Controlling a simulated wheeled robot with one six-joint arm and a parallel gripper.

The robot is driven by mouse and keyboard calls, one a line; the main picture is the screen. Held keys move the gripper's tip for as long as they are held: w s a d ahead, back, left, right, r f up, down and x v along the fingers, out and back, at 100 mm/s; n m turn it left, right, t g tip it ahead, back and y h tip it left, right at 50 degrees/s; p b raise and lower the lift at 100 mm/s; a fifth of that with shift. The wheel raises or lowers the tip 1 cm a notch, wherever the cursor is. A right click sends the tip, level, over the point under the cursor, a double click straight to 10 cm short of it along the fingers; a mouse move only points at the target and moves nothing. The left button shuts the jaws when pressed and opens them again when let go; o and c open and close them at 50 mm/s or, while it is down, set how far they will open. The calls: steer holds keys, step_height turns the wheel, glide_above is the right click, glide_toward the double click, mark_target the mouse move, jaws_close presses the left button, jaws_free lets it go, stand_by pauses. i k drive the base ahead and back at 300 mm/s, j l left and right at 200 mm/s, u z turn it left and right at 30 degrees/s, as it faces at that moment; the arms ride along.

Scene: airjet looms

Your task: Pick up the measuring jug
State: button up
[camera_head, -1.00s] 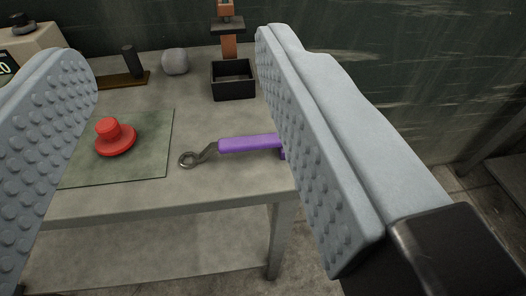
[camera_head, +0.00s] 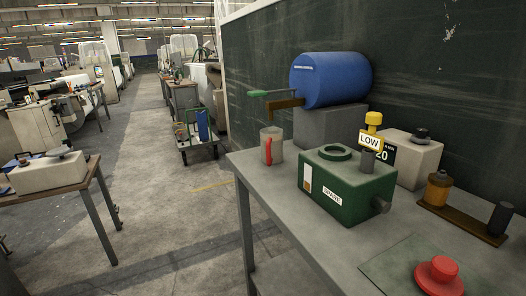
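A blue drum (camera_head: 332,80) on a grey block (camera_head: 328,126) stands behind the jug. A green box (camera_head: 346,186), a beige box (camera_head: 411,160) and a red button (camera_head: 439,275) are farther right. A cart (camera_head: 197,138) and open floor lie left of the bench.

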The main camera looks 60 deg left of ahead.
mark_target(271, 138)
steer(key=u, duration=1.5)
